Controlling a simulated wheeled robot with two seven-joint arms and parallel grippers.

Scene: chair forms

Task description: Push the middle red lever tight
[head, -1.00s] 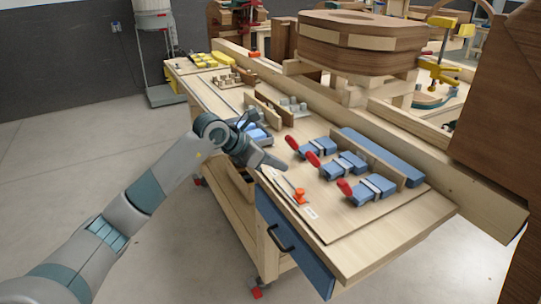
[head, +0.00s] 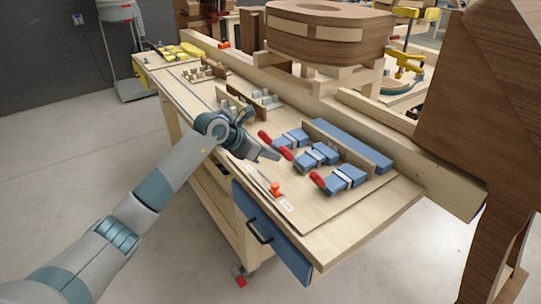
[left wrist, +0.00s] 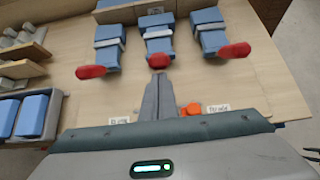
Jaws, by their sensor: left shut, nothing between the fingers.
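Three blue clamps with red levers stand in a row on the wooden bench. The middle red lever (head: 286,153) is also at top centre in the left wrist view (left wrist: 159,60). It sticks out from the middle blue clamp (head: 316,156) toward my left gripper. My left gripper (head: 277,156) is shut and empty, with its fingertips just short of that lever's end. In the left wrist view the joined fingertips (left wrist: 159,77) point straight at the lever; I cannot tell whether they touch it. My right gripper is not in view.
The other red levers (head: 264,138) (head: 317,180) lie on either side. A small orange object (head: 276,188) sits near the bench's front edge, close to my fingers. Blue blocks (left wrist: 31,115) are at the left in the wrist view. A wooden rail (head: 400,165) runs behind the bench.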

